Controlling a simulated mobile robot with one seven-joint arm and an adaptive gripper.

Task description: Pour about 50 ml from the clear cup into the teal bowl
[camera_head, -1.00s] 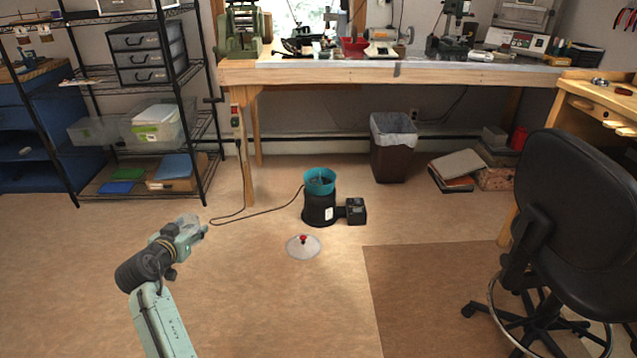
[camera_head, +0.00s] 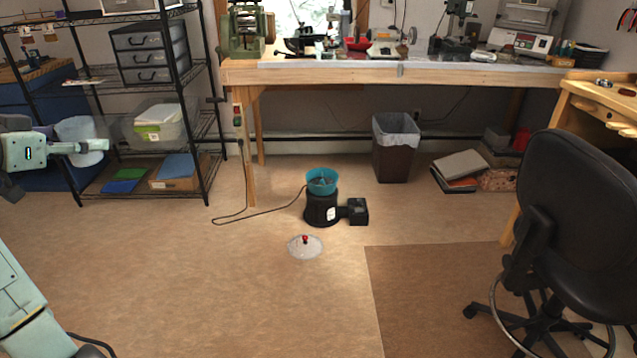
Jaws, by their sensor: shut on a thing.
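The teal bowl (camera_head: 322,188) sits upright on a black round machine on the floor near the centre. Its opening faces up and something dark shows inside. My gripper (camera_head: 92,147) is at the far left, raised in front of the wire shelf, well to the left of the bowl. It is shut on the clear cup (camera_head: 76,130), a pale see-through vessel that looks about upright. The fingers cover part of the cup. I cannot make out the liquid level in it.
The machine's black base (camera_head: 320,212) has a box (camera_head: 353,211) on its right and a cord running left. A clear lid (camera_head: 305,249) with a red knob lies in front. Wire shelf (camera_head: 190,110) left, bench (camera_head: 400,75) behind, chair (camera_head: 575,220) right. Floor between is open.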

